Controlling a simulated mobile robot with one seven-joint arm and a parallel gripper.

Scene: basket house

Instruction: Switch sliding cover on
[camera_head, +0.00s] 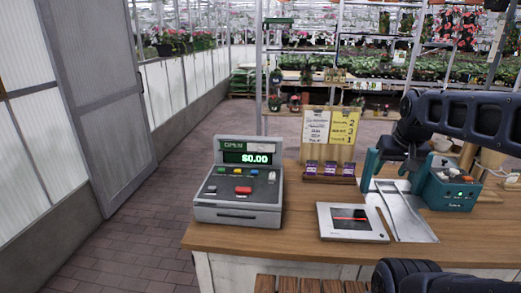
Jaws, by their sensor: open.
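My gripper (402,170) hangs from my dark arm above the plate, just left of the teal device. Contact with the device cannot be told.
A grey cash register (240,190) reading $0.00 stands on the counter's left. A flat white panel with a dark screen (352,222) lies left of the plate. Small purple packs (330,170) and a sign board (331,132) stand behind. The wooden counter (297,240) is bare between register and panel.

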